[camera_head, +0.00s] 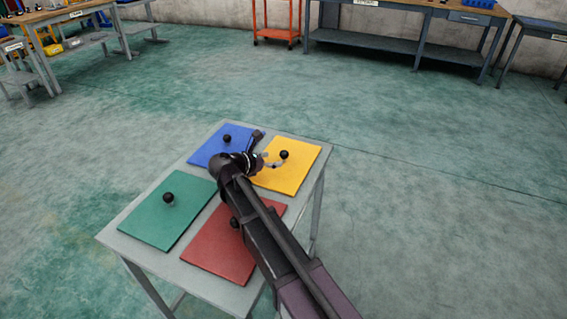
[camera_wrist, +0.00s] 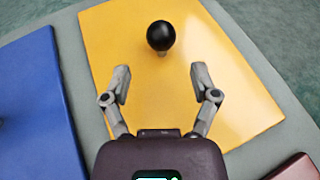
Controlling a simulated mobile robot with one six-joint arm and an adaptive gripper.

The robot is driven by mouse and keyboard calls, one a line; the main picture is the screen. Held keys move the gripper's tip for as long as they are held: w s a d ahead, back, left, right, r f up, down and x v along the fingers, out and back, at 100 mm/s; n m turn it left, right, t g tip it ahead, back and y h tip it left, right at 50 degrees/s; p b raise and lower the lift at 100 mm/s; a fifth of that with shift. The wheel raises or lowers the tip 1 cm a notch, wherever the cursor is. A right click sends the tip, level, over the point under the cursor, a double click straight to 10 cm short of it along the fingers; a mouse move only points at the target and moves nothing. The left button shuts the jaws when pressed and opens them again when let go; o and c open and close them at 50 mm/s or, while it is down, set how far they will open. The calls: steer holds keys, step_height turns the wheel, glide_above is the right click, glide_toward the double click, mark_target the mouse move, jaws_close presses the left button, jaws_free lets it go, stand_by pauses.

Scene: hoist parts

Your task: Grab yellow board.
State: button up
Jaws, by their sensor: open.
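The yellow board (camera_head: 289,176) lies flat at the far right of a small grey table, with a black ball knob standing up near its middle. In the wrist view the yellow board (camera_wrist: 170,90) fills most of the picture, and its black knob (camera_wrist: 161,36) is beyond my fingertips, roughly midway between them. My gripper (camera_wrist: 159,78) is open and empty over the board, its two grey fingers apart. In the head view my gripper (camera_head: 272,163) reaches in from the left of the knob (camera_head: 284,154), with its fingers close to it. I cannot tell whether they touch.
The grey table (camera_head: 110,233) also carries a blue board (camera_head: 209,152), a green board (camera_head: 160,222) and a red board (camera_head: 215,250), each with a black knob. My arm passes over the red board. Workbenches and an orange cart (camera_head: 277,35) stand far back; the floor between is clear.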

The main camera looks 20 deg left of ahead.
mark_target(283, 158)
steer(key=shift+b+x, duration=1)
steer(key=shift+x, duration=1.6)
steer(key=shift+s, duration=0.1)
jaws_close()
